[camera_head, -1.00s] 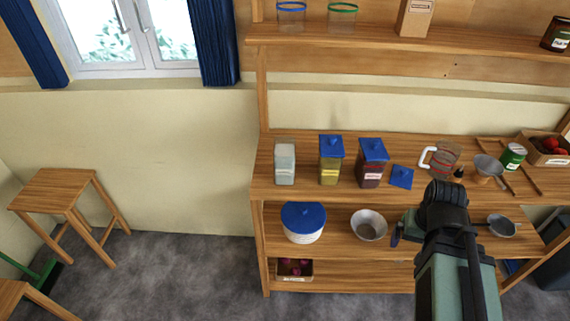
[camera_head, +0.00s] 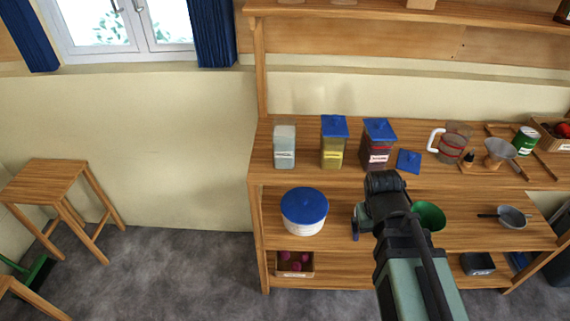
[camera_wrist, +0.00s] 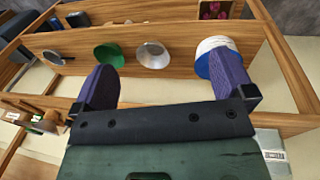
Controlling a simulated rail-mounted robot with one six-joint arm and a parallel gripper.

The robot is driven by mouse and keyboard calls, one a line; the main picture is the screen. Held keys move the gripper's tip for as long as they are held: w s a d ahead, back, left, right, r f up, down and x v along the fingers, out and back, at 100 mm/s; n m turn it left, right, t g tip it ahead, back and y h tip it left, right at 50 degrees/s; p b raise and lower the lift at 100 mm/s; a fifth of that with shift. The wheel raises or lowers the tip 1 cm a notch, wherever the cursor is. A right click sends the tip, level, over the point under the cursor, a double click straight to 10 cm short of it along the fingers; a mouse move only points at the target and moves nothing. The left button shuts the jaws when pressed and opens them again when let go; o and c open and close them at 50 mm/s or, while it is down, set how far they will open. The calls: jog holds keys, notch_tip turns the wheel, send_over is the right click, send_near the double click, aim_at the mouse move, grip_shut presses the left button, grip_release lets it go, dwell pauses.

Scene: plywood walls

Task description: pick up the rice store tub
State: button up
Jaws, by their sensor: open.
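A round white tub (camera_head: 303,228) with a blue lid, the likely rice store tub, stands upright on the middle shelf at its left end. In the wrist view the tub (camera_wrist: 204,68) is at the upper right, partly hidden behind one purple finger. My gripper (camera_head: 362,220) is in front of the shelves, to the right of the tub and apart from it. In the wrist view my gripper (camera_wrist: 166,62) has its two fingers wide apart with nothing between them.
A metal bowl (camera_wrist: 152,54) and a green bowl (camera_head: 430,216) stand right of the tub on the same shelf. On the worktop above are a clear jar (camera_head: 285,148), two blue-lidded jars and a loose blue lid (camera_head: 408,161). A crate (camera_head: 295,264) sits below the tub.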

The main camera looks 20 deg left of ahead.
jog(key=w+a+f+n+t+h+b, duration=0.2)
jog(key=w+a+f+n+t+b, duration=0.1)
jog(key=w+a+f+n+b, duration=0.25)
jog(key=n+t+y+b, duration=0.4)
jog(key=n+t+y, duration=0.7)
jog(key=n, duration=1.9)
send_near(284, 144)
notch_tip(284, 144, down, 4)
jog(key=w+a+t+h, duration=0.2)
jog(key=a, duration=0.1)
jog(key=x, duration=1)
jog(key=shift+w+d+r, duration=0.15)
jog(key=shift+w+d, duration=0.1)
jog(key=shift+w, duration=0.25)
jog(key=c, duration=1.3)
